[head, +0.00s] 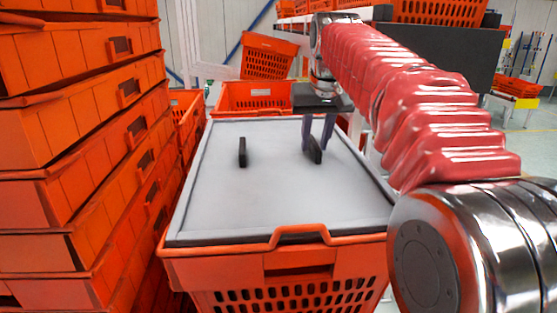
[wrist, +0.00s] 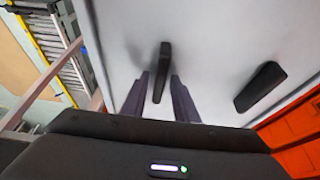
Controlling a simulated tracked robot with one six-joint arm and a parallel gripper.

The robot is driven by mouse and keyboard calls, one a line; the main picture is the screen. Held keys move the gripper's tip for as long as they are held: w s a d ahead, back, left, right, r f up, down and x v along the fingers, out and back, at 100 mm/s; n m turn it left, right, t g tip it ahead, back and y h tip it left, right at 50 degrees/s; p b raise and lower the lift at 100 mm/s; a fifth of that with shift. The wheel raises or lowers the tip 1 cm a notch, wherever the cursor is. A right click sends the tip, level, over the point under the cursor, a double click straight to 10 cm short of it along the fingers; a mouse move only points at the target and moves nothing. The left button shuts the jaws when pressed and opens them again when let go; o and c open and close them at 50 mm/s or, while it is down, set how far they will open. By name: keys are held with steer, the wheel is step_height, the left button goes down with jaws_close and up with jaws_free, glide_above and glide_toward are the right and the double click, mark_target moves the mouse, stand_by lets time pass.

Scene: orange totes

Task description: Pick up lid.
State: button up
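The grey lid (head: 270,200) lies flat on top of an orange tote (head: 225,262), and it fills most of the wrist view (wrist: 215,35). It has two black upright handles. The left one in the head view (head: 242,152) stands free. My gripper (head: 314,146) points down at the right handle (head: 316,156). In the wrist view my gripper's two purple-grey fingers (wrist: 160,76) are apart, one on each side of the near handle (wrist: 165,52), with a gap showing on both sides. The other handle (wrist: 261,87) is to the right there. The exact fingertip height is hard to tell.
A tall stack of orange totes (head: 75,130) stands close along the lid's left side. More orange totes (head: 255,97) are behind it. A shelf with totes and a dark panel (head: 450,55) is at the back right. The floor at the far right (head: 535,140) looks clear.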

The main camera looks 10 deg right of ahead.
jaws_close()
stand_by(1.1)
